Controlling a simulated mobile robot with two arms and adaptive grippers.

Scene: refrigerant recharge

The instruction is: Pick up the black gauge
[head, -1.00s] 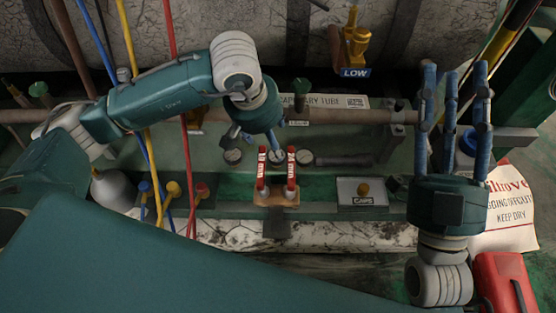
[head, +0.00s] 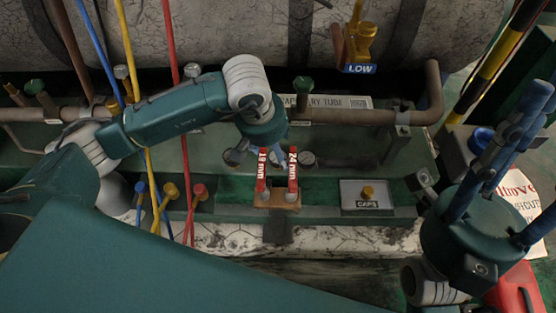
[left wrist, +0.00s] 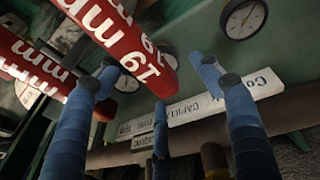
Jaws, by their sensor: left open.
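Round gauges with dark rims stand in a row behind two red tubes marked 19 mm (head: 262,170) and 24 mm (head: 292,170). One gauge (head: 306,159) shows right of my left gripper (head: 256,150); the gripper hides part of the row. In the left wrist view, a black-rimmed, white-faced gauge (left wrist: 244,17) is at the top right, and another gauge (left wrist: 127,82) shows between the fingers. Which is the black gauge is unclear. My right gripper (head: 505,165) is open and empty at the far right.
The red tubes rise from a small wooden block (head: 278,200). A caps box (head: 365,196) is to the right. A brown pipe (head: 345,116) runs behind the gauges. Blue, yellow and red hoses (head: 184,130) hang on the left. A LOW valve (head: 362,45) is at the back.

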